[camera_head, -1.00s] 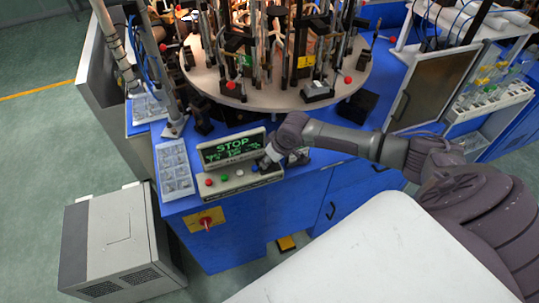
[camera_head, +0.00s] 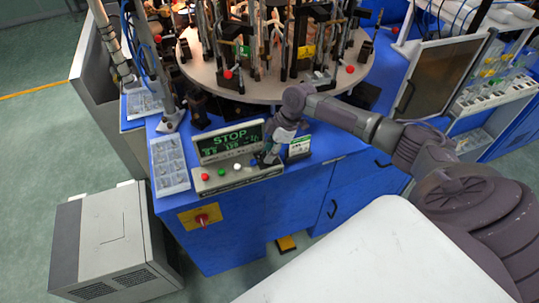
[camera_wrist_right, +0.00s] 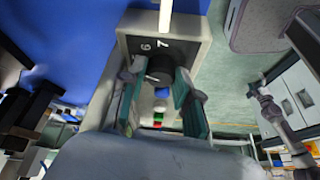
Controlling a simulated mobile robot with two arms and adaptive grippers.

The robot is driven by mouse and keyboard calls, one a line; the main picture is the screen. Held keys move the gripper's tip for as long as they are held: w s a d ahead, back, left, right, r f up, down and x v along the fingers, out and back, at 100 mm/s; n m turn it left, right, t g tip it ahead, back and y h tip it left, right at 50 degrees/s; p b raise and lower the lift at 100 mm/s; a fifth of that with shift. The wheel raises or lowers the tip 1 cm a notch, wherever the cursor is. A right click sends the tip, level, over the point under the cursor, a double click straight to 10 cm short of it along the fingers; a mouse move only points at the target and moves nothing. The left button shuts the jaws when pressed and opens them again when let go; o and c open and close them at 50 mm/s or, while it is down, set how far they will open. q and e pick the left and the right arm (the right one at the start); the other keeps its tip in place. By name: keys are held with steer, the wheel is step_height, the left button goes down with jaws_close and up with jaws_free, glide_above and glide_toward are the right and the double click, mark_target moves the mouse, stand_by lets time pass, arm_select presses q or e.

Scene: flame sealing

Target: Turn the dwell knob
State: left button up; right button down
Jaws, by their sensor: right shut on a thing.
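The control panel (camera_head: 212,186) stands at the front of the blue machine table, with a lit display (camera_head: 230,139) showing green "STOP" text. My right gripper (camera_head: 268,157) points down at the panel's right end and hides the knob in the head view. In the right wrist view my right gripper (camera_wrist_right: 161,76) is shut on the knob, one finger on each side. My left gripper is not in view.
Red (camera_head: 205,177), green (camera_head: 221,172) and white (camera_head: 237,167) buttons line the panel's front. A clear parts tray (camera_head: 169,165) lies left of it. A small labelled box (camera_head: 299,147) stands right of my gripper. The round turntable (camera_head: 265,92) is behind.

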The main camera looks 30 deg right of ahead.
steer(key=shift+n+g+b, duration=0.4)
steer(key=shift+n+b, duration=0.15)
steer(key=shift+n, duration=0.45)
steer(key=c, duration=1.1)
jaws_free()
steer(key=shift+d, duration=0.1)
steer(key=v, duration=1.2)
